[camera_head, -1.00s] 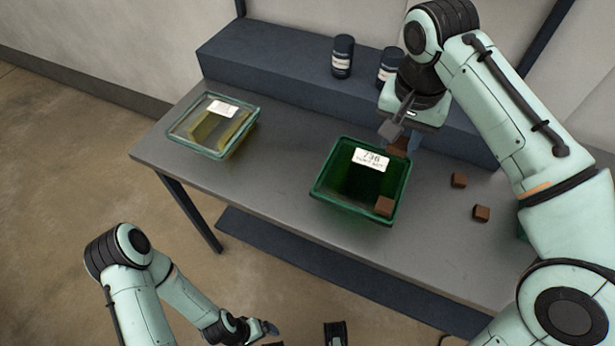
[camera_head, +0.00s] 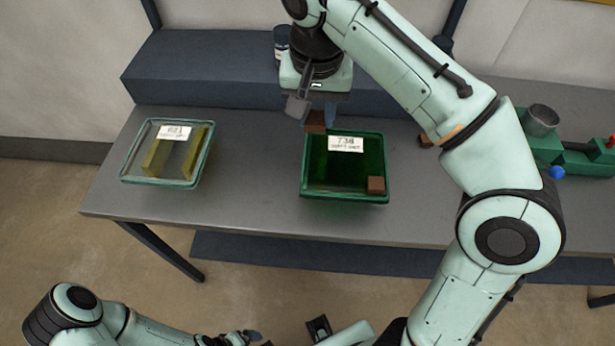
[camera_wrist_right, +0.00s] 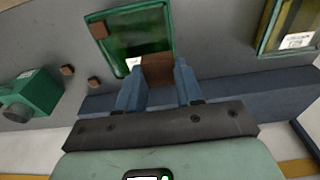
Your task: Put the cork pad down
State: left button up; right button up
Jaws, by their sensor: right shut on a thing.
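My right gripper (camera_head: 315,108) points down and is shut on a brown cork pad (camera_head: 315,121). The pad is at the back-left corner of the green bin (camera_head: 304,183) in the head view; its height above the rim is hard to judge. In the right wrist view the pad (camera_wrist_right: 157,70) sits between the two blue-grey fingers (camera_wrist_right: 158,82), overlapping the near edge of the bin (camera_wrist_right: 112,52). Another brown pad (camera_head: 376,184) lies in the bin's front right corner. My left gripper (camera_head: 243,338) is low at the bottom edge, away from the table; its jaws are unclear.
A clear tray (camera_head: 128,180) with yellow-green pieces stands at the left of the grey table (camera_head: 250,215). A dark raised shelf (camera_head: 200,75) runs behind, with a dark canister (camera_head: 281,42).

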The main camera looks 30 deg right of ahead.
jog(key=b, duration=0.4)
send_over(314, 182)
jog(key=f, duration=1.3)
jog(key=shift+s+a, duration=0.1)
jog(key=shift+s, duration=0.15)
pick_arm(q)
notch_tip(314, 182, down, 6)
jog(key=s+b, duration=0.1)
jog(key=s, duration=0.1)
jog(key=shift+s, duration=0.3)
pick_arm(e)
jog(key=shift+f, duration=2.75)
pick_arm(q)
jog(key=shift+f, duration=0.1)
pick_arm(e)
jog(key=shift+f, duration=0.1)
jog(key=shift+f, duration=0.15)
jog(key=o, duration=1)
pick_arm(q)
jog(key=r+p, duration=0.1)
jog(key=w+r+p, duration=0.1)
jog(key=r+p, duration=0.1)
pick_arm(e)
jog(key=r, duration=0.8)
jog(key=s+r, duration=0.1)
jog(key=r, duration=0.3)
jog(key=shift+a+r, duration=0.25)
jog(key=shift+a, duration=0.1)
